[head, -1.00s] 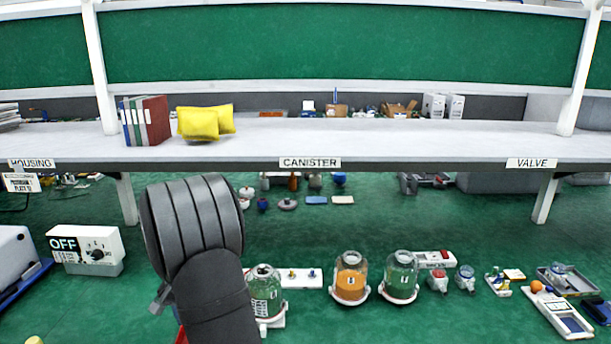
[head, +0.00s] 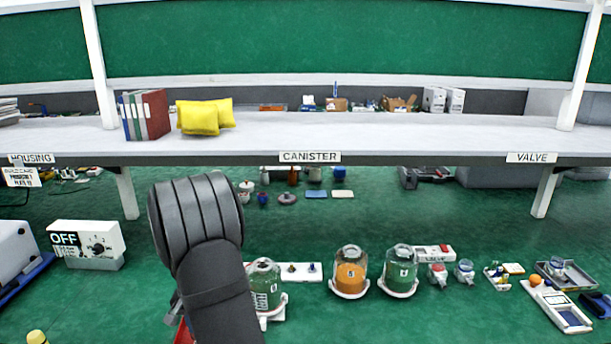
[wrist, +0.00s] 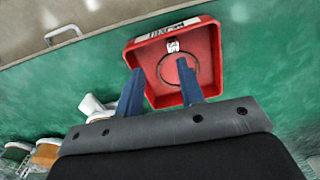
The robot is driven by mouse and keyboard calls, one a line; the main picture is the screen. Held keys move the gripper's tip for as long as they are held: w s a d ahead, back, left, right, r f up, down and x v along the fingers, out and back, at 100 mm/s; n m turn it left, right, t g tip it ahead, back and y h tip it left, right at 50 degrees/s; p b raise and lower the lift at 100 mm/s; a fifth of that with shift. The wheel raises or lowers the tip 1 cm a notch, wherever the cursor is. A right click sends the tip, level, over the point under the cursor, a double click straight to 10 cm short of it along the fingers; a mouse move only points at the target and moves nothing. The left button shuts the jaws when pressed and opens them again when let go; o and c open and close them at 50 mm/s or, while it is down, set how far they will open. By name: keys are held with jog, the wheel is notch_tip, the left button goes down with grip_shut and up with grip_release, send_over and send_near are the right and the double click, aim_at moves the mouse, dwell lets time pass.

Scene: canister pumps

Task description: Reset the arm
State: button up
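My gripper (wrist: 160,66) shows in the wrist view as two blue fingers standing apart, with nothing held between them. A red square tray (wrist: 211,50) lies beyond the fingertips. It has a label on its rim, a small white tag and a dark ring on its floor. In the head view my arm's dark links hide the gripper, and only a bit of the red tray (head: 183,332) shows at the bottom.
A white shelf (head: 420,139) with binders (head: 146,116) and yellow pillows (head: 199,118) spans the back. An OFF switch box (head: 87,241) is at left. Small parts and a white meter (head: 560,312) lie at right. Green surface before the canisters is clear.

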jog(key=d+r, duration=0.6)
jog(key=d, duration=0.4)
jog(key=w+d+r+n, duration=0.1)
jog(key=w+r, duration=0.4)
jog(key=r, duration=0.5)
jog(key=w+d+r+n, duration=0.1)
jog(key=w+r, duration=0.5)
jog(key=r, duration=0.4)
jog(key=shift+r+n, duration=0.3)
jog(key=shift+n, duration=0.1)
jog(key=shift+a+r, duration=0.1)
